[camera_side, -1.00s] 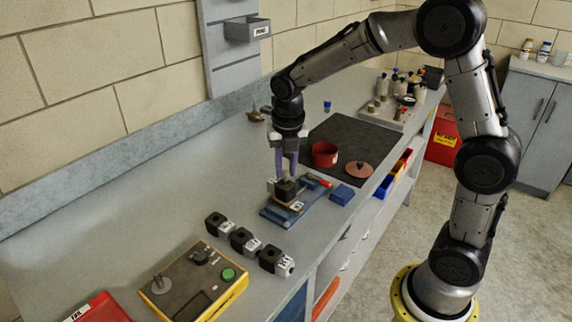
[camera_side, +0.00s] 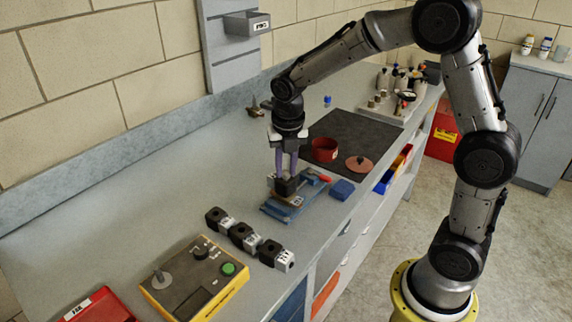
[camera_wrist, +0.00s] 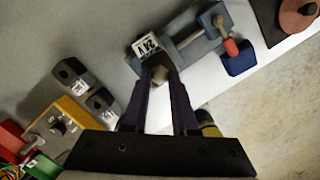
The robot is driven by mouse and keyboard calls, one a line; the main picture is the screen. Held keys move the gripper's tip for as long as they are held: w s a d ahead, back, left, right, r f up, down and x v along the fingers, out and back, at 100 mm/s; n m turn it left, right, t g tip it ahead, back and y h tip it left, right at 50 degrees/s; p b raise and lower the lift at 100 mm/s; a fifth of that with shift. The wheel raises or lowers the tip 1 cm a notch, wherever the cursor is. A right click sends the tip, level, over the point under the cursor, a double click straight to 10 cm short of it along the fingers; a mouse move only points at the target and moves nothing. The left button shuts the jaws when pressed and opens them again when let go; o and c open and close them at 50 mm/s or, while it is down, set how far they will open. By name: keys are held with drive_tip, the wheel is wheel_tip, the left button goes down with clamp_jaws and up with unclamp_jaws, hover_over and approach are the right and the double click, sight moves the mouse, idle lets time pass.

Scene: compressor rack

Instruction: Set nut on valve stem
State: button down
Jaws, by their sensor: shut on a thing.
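My gripper (camera_side: 287,178) points down over the blue clamp fixture (camera_side: 275,211) on the bench. Its purple fingers are shut on a dark block, which I take to be the nut (camera_side: 286,187). In the wrist view the dark piece (camera_wrist: 157,66) sits between the fingertips, with a round tan face (camera_wrist: 160,75) showing. A grey part with a white label (camera_wrist: 146,45) lies just beyond the fingertips at the fixture. The valve stem cannot be made out; the held piece and fingers may hide it. I cannot tell whether the held piece touches the fixture.
Several black-and-grey labelled blocks (camera_side: 243,236) stand in a row nearer the camera. A yellow control box (camera_side: 195,280) and red bin (camera_side: 98,307) are at front left. Bench left is clear.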

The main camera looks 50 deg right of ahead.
drive_tip(key=shift+f, duration=0.2)
idle(0.4)
drive_tip(key=c, duration=0.6)
unclamp_jaws()
drive_tip(key=shift+o, duration=0.2)
drive_tip(key=o, duration=0.3)
drive_tip(key=shift+o, duration=0.2)
drive_tip(key=shift+r, duration=3.55)
